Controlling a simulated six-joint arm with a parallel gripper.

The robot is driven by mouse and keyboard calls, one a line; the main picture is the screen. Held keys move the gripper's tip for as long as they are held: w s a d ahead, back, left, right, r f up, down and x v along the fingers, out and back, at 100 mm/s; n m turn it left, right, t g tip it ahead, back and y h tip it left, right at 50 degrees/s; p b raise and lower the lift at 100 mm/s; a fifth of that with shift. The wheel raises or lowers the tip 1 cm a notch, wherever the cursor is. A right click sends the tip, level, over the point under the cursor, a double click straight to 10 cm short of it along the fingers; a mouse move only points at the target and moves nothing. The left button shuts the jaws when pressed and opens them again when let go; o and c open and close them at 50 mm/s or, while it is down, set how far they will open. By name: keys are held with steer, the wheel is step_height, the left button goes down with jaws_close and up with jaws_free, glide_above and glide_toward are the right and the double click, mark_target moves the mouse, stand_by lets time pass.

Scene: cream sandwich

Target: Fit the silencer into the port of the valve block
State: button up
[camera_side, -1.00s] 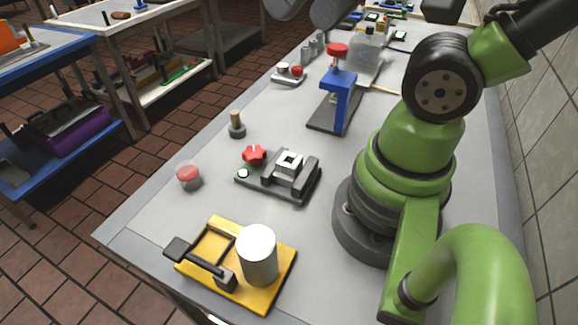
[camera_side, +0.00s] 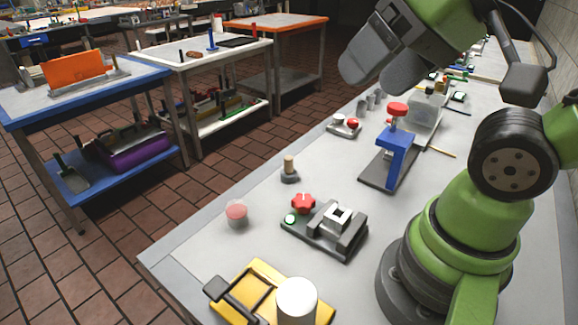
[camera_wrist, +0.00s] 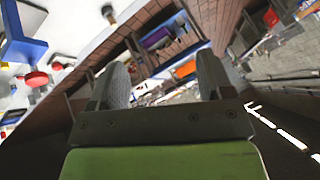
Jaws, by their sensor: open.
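The silencer (camera_side: 289,168), a small tan cylinder on a dark round foot, stands upright on the bench in the side view. The valve block (camera_side: 337,220), a light grey block with a square top opening, sits between the dark jaws of a low fixture to its right and nearer the camera. My gripper (camera_side: 372,76) is high at the top of the side view, well clear of both. Its two grey fingers are apart with nothing between them. In the wrist view my gripper (camera_wrist: 160,78) also shows an empty gap. I cannot make out the valve block there.
The fixture has a red star knob (camera_side: 303,203). A red-topped button (camera_side: 237,213), a yellow fixture with a white cylinder (camera_side: 297,300) and a blue press (camera_side: 397,145) stand around it.

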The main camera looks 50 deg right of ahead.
steer(key=shift+c, duration=0.4)
steer(key=c, duration=0.3)
